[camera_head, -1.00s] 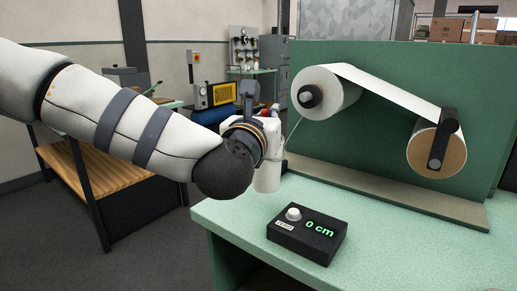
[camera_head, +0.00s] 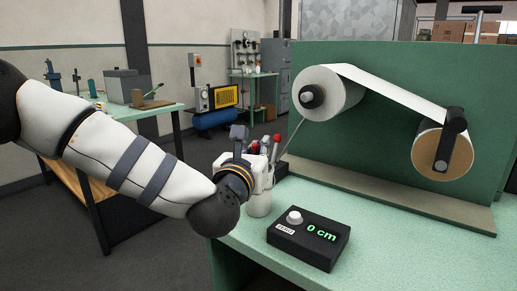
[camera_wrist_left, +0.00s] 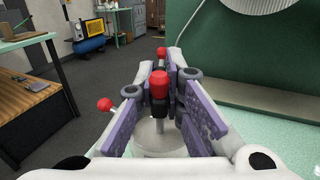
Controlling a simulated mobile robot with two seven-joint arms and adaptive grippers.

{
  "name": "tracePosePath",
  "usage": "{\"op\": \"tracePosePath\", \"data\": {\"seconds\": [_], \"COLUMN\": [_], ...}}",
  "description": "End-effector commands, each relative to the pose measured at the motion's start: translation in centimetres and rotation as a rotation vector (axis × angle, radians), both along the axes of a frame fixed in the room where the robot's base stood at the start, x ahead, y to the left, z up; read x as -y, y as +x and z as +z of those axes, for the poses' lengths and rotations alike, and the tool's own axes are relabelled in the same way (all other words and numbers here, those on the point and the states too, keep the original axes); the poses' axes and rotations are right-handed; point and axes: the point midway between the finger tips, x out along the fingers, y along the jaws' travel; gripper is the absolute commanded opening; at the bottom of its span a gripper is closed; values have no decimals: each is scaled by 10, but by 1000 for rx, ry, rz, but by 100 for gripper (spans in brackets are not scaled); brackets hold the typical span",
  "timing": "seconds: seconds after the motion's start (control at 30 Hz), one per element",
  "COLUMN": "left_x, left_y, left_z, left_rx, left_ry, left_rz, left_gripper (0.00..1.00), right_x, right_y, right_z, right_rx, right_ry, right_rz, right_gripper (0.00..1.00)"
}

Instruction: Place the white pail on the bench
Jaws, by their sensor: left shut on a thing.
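The white pail (camera_head: 259,204) hangs below my left gripper (camera_head: 264,168) in the head view, near the left end of the green bench (camera_head: 375,225). My left gripper is shut on it and hides its upper part. I cannot tell whether its bottom touches the bench top. In the left wrist view, part of the pail (camera_wrist_left: 150,140) shows pale between the purple-padded fingers (camera_wrist_left: 160,110). Several red knobs (camera_wrist_left: 159,85) show around the fingers; I cannot tell what they belong to. My right gripper is not in view.
A dark object (camera_head: 283,168) is just behind the gripper.

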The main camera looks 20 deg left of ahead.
Motion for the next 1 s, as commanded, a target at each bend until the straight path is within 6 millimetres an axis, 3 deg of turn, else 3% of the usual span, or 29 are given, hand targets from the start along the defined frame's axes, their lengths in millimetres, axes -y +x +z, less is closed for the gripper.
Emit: {"op": "tracePosePath", "data": {"seconds": [0.03,0.1,0.13,0.47,1.0], "left_x": [0,0,0,0,4], "left_y": [0,0,0,0,-111], "left_z": [-3,-2,-2,5,1], "left_rx": [-3,-2,-2,2,-3], "left_ry": [0,0,0,1,-1], "left_rz": [0,0,0,0,-1], "left_gripper": [12,27,29,29,29], "right_x": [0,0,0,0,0], "right_y": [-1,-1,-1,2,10], "right_z": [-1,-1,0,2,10], "right_rx": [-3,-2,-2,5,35], "right_ry": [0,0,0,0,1], "right_rz": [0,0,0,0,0], "right_gripper": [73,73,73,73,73]}}
